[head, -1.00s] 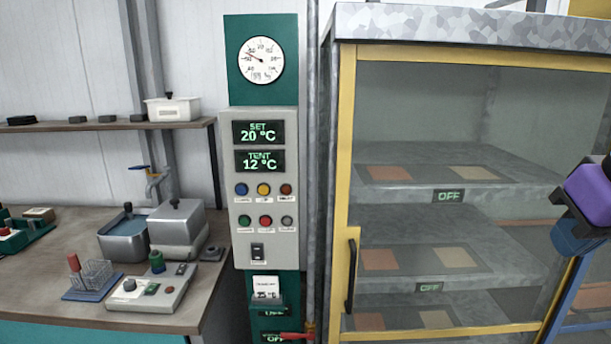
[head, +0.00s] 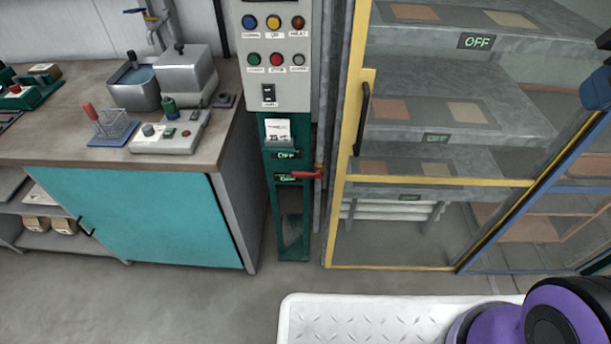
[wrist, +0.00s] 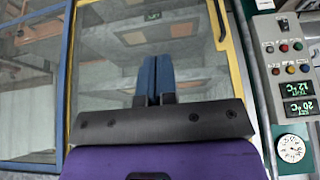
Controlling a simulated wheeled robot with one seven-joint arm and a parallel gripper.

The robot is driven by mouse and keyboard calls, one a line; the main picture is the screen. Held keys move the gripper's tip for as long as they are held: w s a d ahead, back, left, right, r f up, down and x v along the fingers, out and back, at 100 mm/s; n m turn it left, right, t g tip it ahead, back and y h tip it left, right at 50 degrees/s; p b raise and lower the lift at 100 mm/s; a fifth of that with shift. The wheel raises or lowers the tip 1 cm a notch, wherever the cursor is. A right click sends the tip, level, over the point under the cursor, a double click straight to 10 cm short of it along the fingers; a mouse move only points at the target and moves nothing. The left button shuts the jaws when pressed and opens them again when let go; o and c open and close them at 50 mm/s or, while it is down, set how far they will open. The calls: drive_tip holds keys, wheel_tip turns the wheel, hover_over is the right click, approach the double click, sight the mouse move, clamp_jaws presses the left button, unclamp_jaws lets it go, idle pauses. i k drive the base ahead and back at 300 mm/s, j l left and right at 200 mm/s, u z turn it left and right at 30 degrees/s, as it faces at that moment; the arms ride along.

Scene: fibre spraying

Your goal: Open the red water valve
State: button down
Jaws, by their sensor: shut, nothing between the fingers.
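The red water valve handle (head: 306,175) is low on the right side of the green panel post, at a thin vertical pipe (head: 318,130). It lies roughly level, reaching left from the pipe over a small lit label (head: 286,178) whose text I cannot read surely. Another label above it reads OFF (head: 286,155). My gripper's blue fingers (wrist: 155,77) are together and empty in the wrist view, in front of the glazed cabinet. The valve handle is not clearly visible in the wrist view. My gripper is well away from the valve.
The yellow-framed cabinet (head: 352,105) with a black door handle (head: 361,118) stands right of the pipe. A bench with a teal front (head: 150,215) is on the left. Floor (head: 215,300) before the post is clear. The control panel (wrist: 285,65) shows in the wrist view.

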sight(319, 174)
drive_tip(key=k+u, duration=0.2)
drive_tip(key=u, duration=0.2)
drive_tip(key=k+j+u, duration=0.15)
drive_tip(key=u, duration=0.2)
drive_tip(key=k+j+u, duration=0.15)
drive_tip(key=u, duration=0.25)
drive_tip(key=j, duration=0.1)
